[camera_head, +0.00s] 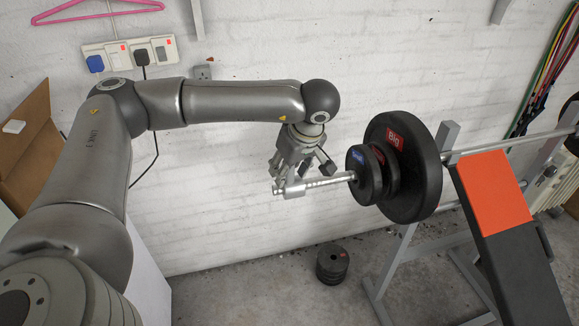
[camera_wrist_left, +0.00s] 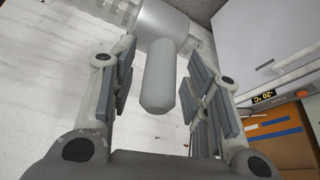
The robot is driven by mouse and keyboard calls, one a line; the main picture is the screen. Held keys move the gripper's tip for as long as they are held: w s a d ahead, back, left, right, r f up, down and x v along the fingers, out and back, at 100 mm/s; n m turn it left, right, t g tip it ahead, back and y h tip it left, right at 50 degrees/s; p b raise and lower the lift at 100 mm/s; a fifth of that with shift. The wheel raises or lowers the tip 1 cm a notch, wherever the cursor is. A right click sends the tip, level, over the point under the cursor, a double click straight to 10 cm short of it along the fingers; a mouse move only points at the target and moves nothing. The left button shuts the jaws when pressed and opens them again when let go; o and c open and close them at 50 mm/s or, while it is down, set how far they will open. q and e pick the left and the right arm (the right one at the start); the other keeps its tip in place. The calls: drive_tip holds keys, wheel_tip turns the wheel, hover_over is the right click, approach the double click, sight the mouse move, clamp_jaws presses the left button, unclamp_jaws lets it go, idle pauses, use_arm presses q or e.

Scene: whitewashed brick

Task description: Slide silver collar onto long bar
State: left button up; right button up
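The long bar (camera_head: 334,182) lies level on a bench rack, its bare sleeve pointing left past black weight plates (camera_head: 411,167). The silver collar (camera_head: 295,189) is around the bar near its left end, with a short piece of bar showing beyond it. In the left wrist view the collar (camera_wrist_left: 158,22) has a rounded stub pointing between the fingers. My left gripper (camera_head: 296,168) is above the collar, fingers pointing down. In the wrist view my left gripper (camera_wrist_left: 158,88) is open, with gaps on both sides of the stub. My right gripper is not in view.
Small plates (camera_head: 332,263) are stacked on the floor below the bar. A bench with an orange-and-black pad (camera_head: 497,190) stands at the right. A white brick wall (camera_head: 250,50) with sockets (camera_head: 131,53) is close behind. A cardboard box (camera_head: 30,150) stands at left.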

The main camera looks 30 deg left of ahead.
use_arm(q)
clamp_jaws()
drive_tip(key=shift+s+d+r, duration=0.1)
drive_tip(key=shift+r, duration=0.15)
idle(0.8)
drive_tip(key=shift+w+d, duration=1.2)
drive_tip(key=shift+w, duration=0.25)
drive_tip(key=shift+w+d, duration=1.2)
drive_tip(key=shift+w, duration=0.2)
drive_tip(key=shift+w+d, duration=0.1)
drive_tip(key=shift+w+d, duration=1.85)
drive_tip(key=shift+w, duration=0.3)
drive_tip(key=shift+o, duration=1.3)
unclamp_jaws()
